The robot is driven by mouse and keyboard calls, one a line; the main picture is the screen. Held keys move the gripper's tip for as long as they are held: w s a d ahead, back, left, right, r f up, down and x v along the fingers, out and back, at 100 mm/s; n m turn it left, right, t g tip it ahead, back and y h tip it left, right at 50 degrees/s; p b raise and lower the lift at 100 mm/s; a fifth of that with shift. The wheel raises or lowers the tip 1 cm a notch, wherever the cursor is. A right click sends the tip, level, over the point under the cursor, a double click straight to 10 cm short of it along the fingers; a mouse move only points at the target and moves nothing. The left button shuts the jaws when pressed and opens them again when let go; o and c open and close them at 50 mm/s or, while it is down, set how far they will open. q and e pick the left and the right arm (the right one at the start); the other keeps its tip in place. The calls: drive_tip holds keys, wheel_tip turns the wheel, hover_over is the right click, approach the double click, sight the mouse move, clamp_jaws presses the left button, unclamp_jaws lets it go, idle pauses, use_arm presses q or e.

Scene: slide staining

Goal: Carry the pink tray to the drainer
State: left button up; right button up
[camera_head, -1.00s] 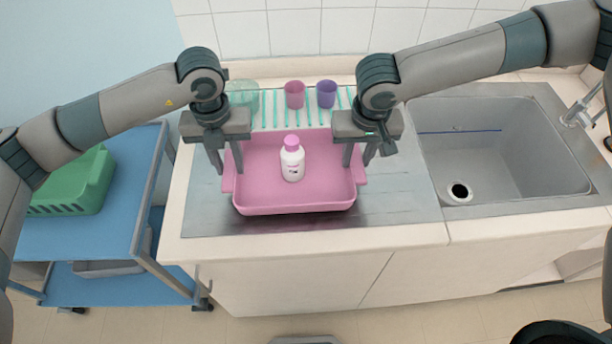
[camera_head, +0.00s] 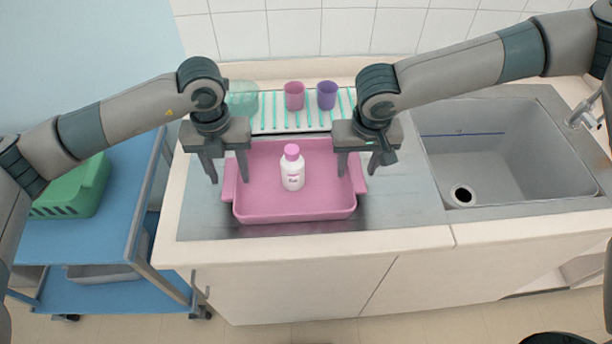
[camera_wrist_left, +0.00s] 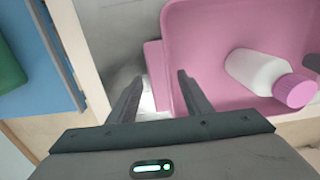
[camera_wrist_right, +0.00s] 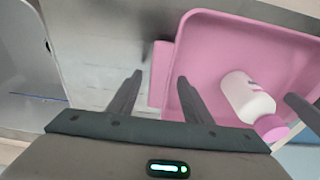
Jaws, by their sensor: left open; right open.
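The pink tray (camera_head: 295,213) rests level on the steel drainer surface (camera_head: 405,195) left of the sink. A white bottle (camera_head: 293,177) with a pink cap stands upright inside it. My left gripper (camera_head: 228,180) is open with its fingers on either side of the tray's left handle, apart from it. My right gripper (camera_head: 357,173) is open around the right handle in the same way. The left wrist view shows a handle (camera_wrist_left: 156,72) between the spread fingers, and the right wrist view shows the other handle (camera_wrist_right: 160,72).
A striped rack (camera_head: 268,122) behind the tray carries a pink cup (camera_head: 294,96), a purple cup (camera_head: 327,95) and a greenish clear vessel (camera_head: 242,95). The sink (camera_head: 500,150) is empty at the right. A blue cart (camera_head: 110,225) with a green basket (camera_head: 75,192) stands left.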

use_arm(q)
drive_tip(key=shift+r, duration=0.1)
wheel_tip(320, 180, up, 12)
idle(0.5)
use_arm(e)
drive_tip(key=shift+r, duration=0.1)
wheel_tip(320, 180, up, 12)
drive_tip(key=s, duration=0.1)
drive_tip(key=shift+s, duration=0.35)
idle(0.5)
drive_tip(key=shift+f, duration=0.2)
